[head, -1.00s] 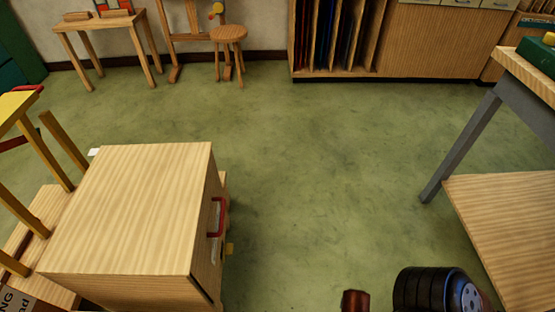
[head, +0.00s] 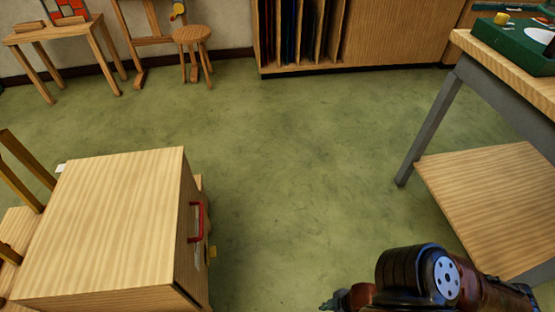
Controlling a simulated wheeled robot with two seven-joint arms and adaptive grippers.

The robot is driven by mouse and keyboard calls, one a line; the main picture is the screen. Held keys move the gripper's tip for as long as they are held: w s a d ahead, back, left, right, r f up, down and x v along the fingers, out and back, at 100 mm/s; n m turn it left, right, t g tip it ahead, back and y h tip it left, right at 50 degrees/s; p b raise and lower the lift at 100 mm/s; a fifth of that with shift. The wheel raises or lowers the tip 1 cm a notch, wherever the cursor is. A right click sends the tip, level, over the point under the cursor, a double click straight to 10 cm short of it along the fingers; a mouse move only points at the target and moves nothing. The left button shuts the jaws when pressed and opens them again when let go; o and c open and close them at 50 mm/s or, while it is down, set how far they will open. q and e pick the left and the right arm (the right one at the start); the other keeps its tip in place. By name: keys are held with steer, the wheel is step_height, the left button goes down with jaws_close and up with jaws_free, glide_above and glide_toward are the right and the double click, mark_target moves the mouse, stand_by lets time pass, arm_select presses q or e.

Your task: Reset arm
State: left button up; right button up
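Part of my own arm shows at the bottom right of the head view, as a black round joint with a grey disc and dark red links. Small dark parts stick out at its left end and at its right end, low in the picture. They are cut off or too small to tell which belongs to a gripper, or whether that gripper is open or shut. No held thing is visible. My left gripper is not in view.
A wooden cabinet (head: 105,225) with a red handle (head: 196,222) stands at lower left. A workbench (head: 500,62) with a green tray (head: 490,36) and a lower shelf (head: 490,195) is at right. A stool (head: 191,36) and rack (head: 300,30) stand behind. Green floor (head: 290,160) between is clear.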

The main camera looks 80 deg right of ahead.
steer(key=w+a+t+y, duration=0.3)
steer(key=a+t, duration=0.3)
steer(key=a, duration=0.1)
arm_select(q)
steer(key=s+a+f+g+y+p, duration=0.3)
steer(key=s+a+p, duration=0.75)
steer(key=p, duration=1.25)
arm_select(e)
steer(key=s+d+f+g+h, duration=0.25)
steer(key=s+d+g, duration=0.25)
steer(key=s+d, duration=0.5)
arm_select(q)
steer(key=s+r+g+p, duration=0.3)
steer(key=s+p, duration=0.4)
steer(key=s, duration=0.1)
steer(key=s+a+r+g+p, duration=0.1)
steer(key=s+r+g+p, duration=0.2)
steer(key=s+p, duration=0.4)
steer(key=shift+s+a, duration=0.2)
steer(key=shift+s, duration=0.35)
arm_select(e)
steer(key=s+r+g, duration=0.2)
steer(key=s+r, duration=0.1)
steer(key=s, duration=0.5)
steer(key=s+d+r+g+h, duration=0.1)
steer(key=s+r+g, duration=0.1)
steer(key=s, duration=0.7)
steer(key=shift+d+r, duration=0.25)
steer(key=shift+r, duration=0.15)
